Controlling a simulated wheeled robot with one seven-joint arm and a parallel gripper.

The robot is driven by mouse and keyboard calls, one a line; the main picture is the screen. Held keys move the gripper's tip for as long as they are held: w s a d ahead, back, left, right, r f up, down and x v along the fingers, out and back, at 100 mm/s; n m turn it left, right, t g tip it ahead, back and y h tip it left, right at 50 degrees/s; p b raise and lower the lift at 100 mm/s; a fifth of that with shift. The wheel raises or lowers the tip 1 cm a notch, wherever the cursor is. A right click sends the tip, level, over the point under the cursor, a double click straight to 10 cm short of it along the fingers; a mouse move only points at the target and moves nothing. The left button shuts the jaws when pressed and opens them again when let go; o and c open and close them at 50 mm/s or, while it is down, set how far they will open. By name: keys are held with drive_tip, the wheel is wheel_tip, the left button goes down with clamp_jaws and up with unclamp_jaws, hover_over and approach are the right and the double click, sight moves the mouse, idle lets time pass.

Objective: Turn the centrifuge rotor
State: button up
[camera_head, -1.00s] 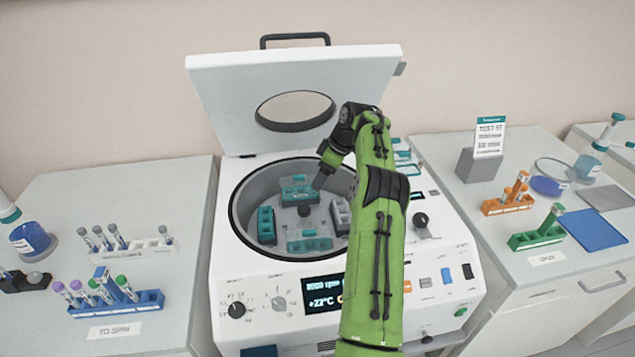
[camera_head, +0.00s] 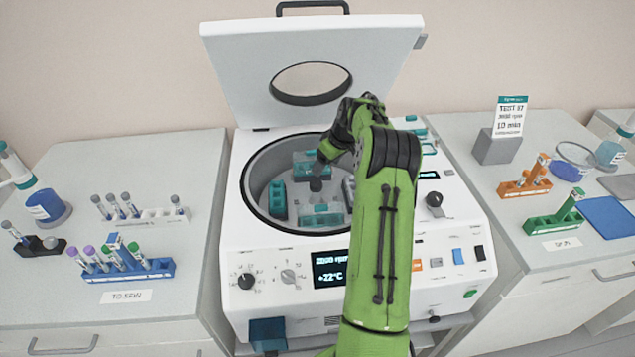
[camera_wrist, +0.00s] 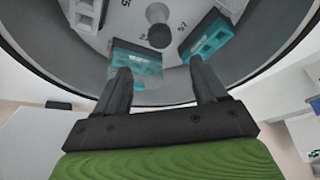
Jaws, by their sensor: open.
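The white centrifuge (camera_head: 245,232) stands in the middle with its lid (camera_head: 380,55) raised. Its round bowl holds the rotor, which bears several teal and grey buckets and a dark central knob (camera_head: 316,184). The knob also shows in the wrist view (camera_wrist: 159,33), beyond a teal bucket (camera_wrist: 137,62). My gripper (camera_wrist: 162,78) is open, its dark fingers apart and reaching into the bowl near that bucket, short of the knob. I cannot tell if a finger touches the bucket. In the head view my arm hides the bowl's right side.
A blue rack (camera_head: 130,272) with several tubes and a white rack (camera_head: 160,216) stand on the left bench. Orange (camera_head: 522,187) and green (camera_head: 548,222) racks stand on the right bench. The bowl rim (camera_head: 250,200) and raised lid surround my gripper.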

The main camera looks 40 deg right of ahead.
sight(316, 183)
drive_tip(key=x, duration=1.1)
drive_tip(key=shift+d+b, duration=0.1)
drive_tip(key=shift+b, duration=0.2)
clamp_jaws()
